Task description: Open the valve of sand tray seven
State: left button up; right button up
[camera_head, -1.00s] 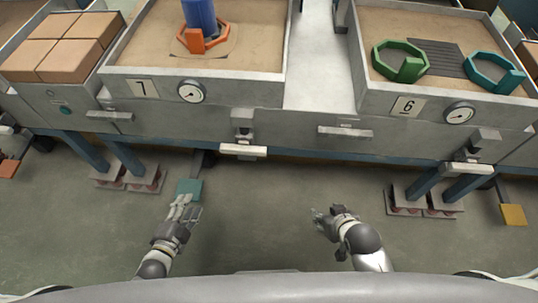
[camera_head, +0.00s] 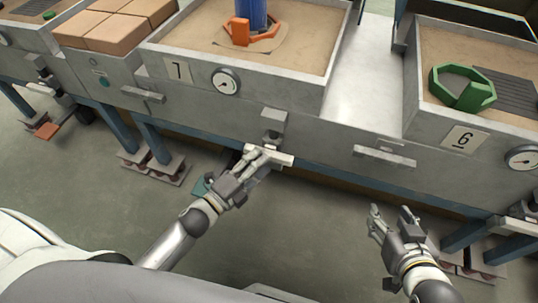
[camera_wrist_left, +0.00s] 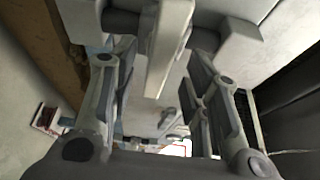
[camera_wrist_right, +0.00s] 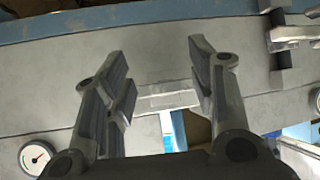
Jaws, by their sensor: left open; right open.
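Sand tray seven (camera_head: 172,34) carries a "7" plate (camera_head: 177,69) and a round gauge (camera_head: 226,82) on its front wall. Its valve has a grey body (camera_head: 273,120) with a pale bar-shaped handle (camera_head: 285,160) below it, lying crosswise. My left gripper (camera_head: 260,157) is open at this handle and hides part of it. In the left wrist view the pale handle (camera_wrist_left: 167,45) runs between the spread fingers, with space visible on both sides. My right gripper (camera_head: 391,212) is open and empty, in front of the wall below tray six.
Sand tray six (camera_head: 412,70) with a green ring (camera_head: 462,88) stands to the right. An orange ring (camera_head: 250,36) and blue cylinder (camera_head: 252,10) sit in tray seven.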

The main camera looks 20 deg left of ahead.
aim_at(269, 153)
pick_arm(q)
jog(key=shift+x, duration=2.15)
pick_arm(e)
jog(key=shift+w+a+r+t+y, duration=0.25)
jog(key=shift+w+r+t, duration=0.25)
jog(key=shift+r, duration=0.15)
jog(key=shift+w+a+r+t+y, duration=0.15)
jog(key=shift+w+a+r+t, duration=0.05)
jog(key=shift+w+r+t, duration=0.35)
jog(key=shift+s, duration=0.1)
pick_arm(q)
grip_shut()
